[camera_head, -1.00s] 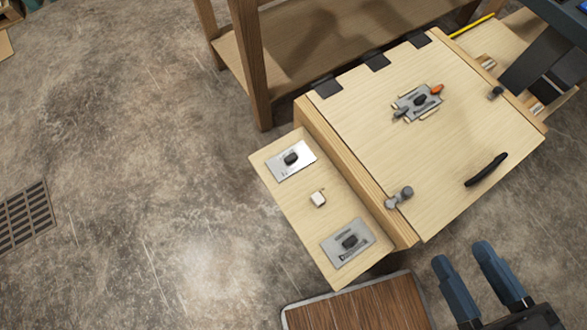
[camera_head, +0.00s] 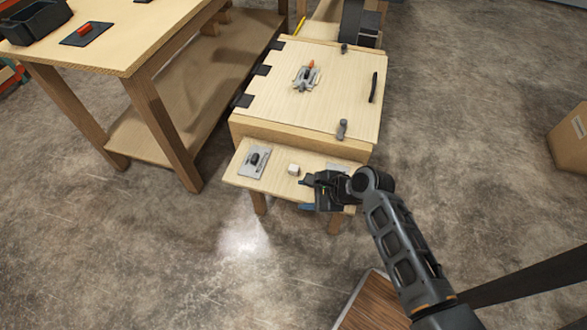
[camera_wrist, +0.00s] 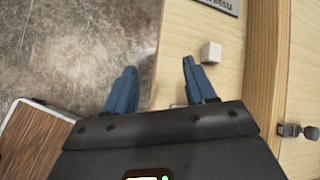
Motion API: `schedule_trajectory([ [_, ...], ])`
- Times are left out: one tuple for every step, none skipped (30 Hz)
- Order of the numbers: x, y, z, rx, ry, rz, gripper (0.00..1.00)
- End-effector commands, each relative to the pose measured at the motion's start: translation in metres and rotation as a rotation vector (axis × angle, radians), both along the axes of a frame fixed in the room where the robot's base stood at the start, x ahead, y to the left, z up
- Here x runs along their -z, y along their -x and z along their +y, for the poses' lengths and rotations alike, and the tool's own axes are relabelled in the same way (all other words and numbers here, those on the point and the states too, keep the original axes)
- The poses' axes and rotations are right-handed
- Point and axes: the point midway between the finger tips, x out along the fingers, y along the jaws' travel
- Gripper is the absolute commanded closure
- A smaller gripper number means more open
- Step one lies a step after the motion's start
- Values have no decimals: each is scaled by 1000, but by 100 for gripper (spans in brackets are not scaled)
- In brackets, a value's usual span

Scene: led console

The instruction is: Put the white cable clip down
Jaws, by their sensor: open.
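The white cable clip (camera_head: 294,169) is a small pale block resting on the narrow wooden shelf (camera_head: 272,188) at the front of the console. It lies between two metal plates. In the wrist view the clip (camera_wrist: 211,53) is ahead of and to the right of the right fingertip, apart from it. My gripper (camera_wrist: 159,66) has its two blue fingers spread with nothing between them. In the head view my gripper (camera_head: 305,193) is at the shelf's front, right of the clip, hiding much of the right plate (camera_head: 338,170).
The left plate (camera_head: 254,161) carries a dark knob. The console lid (camera_head: 330,95) behind has a latch (camera_head: 342,129), a black handle (camera_head: 374,88) and a grey fitting with an orange-tipped part (camera_head: 307,76). A workbench (camera_head: 130,40) stands left. Open floor lies in front.

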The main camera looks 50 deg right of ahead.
Motion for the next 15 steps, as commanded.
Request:
schedule_trajectory([
  [-4,-12,-23,61,-82,4,45],
  [-6,-16,-32,90,-133,10,45],
  [-9,-21,-43,126,-195,18,45],
  [-10,-24,-50,150,-237,23,45],
  [-12,-26,-57,171,-275,28,45],
  [-15,-29,-66,195,-318,34,45],
  [-17,-30,-71,210,-346,39,45],
  [-18,-31,-75,222,-370,43,45],
  [-21,-32,-81,235,-395,46,45],
  [-22,-33,-83,243,-411,50,45],
  [-22,-33,-85,248,-423,53,45],
  [-21,-35,-86,253,-433,55,45],
  [-20,-36,-87,257,-439,56,45],
  [-19,-38,-87,258,-443,57,45],
  [-16,-40,-86,259,-445,58,45],
])
